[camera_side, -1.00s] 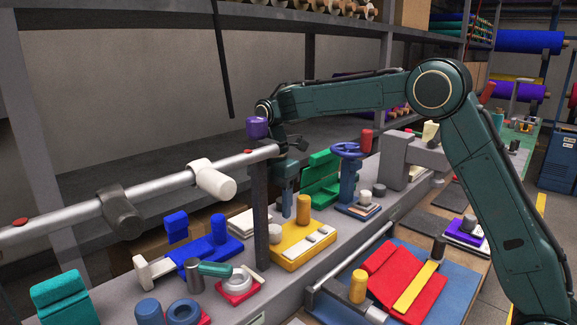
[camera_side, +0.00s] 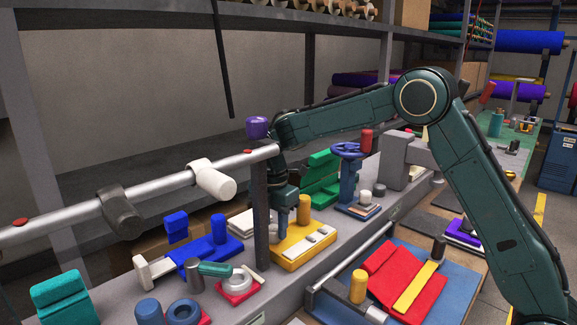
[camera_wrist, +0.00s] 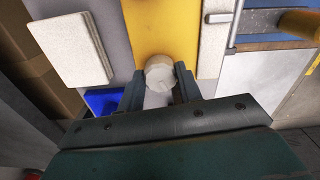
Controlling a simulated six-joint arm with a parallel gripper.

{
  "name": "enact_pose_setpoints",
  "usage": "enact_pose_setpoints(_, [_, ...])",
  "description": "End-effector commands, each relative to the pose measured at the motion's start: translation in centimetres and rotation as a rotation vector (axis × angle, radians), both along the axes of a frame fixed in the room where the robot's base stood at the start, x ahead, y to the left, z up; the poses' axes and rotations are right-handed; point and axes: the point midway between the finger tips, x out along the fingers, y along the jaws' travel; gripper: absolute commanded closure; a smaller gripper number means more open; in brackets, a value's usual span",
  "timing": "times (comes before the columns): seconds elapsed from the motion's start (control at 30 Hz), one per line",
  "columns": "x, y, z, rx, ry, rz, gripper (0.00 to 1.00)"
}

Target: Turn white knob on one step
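The white knob (camera_wrist: 160,71) is a round, pale cap on the yellow base (camera_wrist: 160,25) in the wrist view. In the side view the yellow base (camera_side: 303,247) stands on the grey bench, and my gripper hides most or all of the knob. My gripper (camera_wrist: 160,80) points down at the knob, with one finger on its left and one on its right. The fingers stand apart, close to the knob's sides; I cannot tell whether they touch it. The side view shows my gripper (camera_side: 283,222) low over the base's left end.
A dark post (camera_side: 261,215) with a purple cap (camera_side: 257,127) rises just left. A silver rail (camera_side: 150,187) runs left from it. A blue handwheel (camera_side: 347,151) stands to the right.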

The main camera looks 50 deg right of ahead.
Motion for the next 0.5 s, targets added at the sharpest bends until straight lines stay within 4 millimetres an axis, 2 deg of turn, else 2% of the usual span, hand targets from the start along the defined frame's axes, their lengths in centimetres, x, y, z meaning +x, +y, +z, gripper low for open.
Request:
enact_pose_setpoints(0.03, [0.0,0.0,0.01,0.0,0.0,0.0,0.76])
enact_pose_setpoints(0.1, [0.0,0.0,0.02,0.0,0.0,0.0,0.88])
enact_pose_setpoints(0.5, [-0.01,0.0,0.05,0.0,0.0,-0.059,0.88])
